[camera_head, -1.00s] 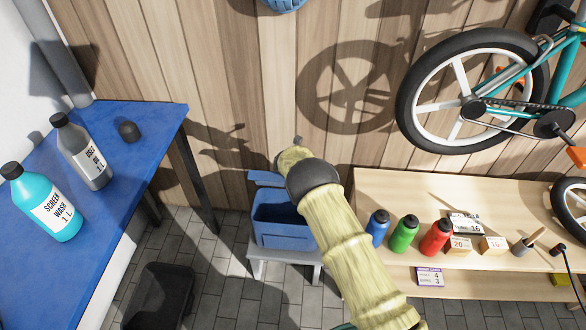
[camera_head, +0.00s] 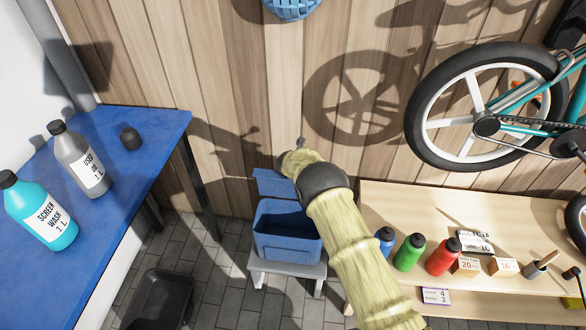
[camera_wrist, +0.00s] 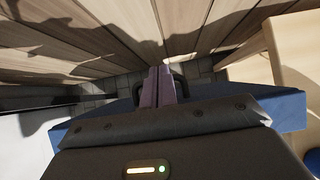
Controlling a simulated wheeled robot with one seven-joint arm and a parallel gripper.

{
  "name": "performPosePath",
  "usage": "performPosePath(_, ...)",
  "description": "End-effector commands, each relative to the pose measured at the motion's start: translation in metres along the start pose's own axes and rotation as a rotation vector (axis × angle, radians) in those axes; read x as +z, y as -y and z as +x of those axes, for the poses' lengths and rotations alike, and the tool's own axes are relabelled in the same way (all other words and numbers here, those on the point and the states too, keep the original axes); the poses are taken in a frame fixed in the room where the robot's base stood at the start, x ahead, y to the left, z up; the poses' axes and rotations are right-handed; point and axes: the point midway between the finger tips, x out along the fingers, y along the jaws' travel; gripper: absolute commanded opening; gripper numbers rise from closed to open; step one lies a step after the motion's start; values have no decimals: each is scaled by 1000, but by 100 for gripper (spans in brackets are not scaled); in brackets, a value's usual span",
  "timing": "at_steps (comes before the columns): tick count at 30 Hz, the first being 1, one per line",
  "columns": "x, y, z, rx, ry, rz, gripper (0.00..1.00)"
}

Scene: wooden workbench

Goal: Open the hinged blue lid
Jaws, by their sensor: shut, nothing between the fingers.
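The blue box (camera_head: 287,240) stands on a small grey stool and shows a dark open inside in the head view. Its hinged blue lid (camera_head: 272,184) stands raised at the back edge of the box, its right part hidden behind my arm. My gripper (camera_head: 299,143) is at the lid's upper right, partly hidden by my own wrist; I cannot tell whether it touches the lid. In the wrist view my gripper (camera_wrist: 160,73) has its fingers together and empty. A blue surface (camera_wrist: 65,132) spreads behind and below it there.
A blue table (camera_head: 95,215) with bottles stands left. A black bin (camera_head: 160,298) is on the floor. A wooden bench (camera_head: 400,200) with bottles and small boxes stands right, near my arm. The plank wall (camera_head: 230,80) is close behind the box.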

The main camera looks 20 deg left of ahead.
Motion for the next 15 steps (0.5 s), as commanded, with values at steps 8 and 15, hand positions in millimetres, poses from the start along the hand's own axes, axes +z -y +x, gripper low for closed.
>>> performPosePath(8,16,4,-13,-3,2,6,0)
performPosePath(15,48,2,-41,-2,1,5,0)
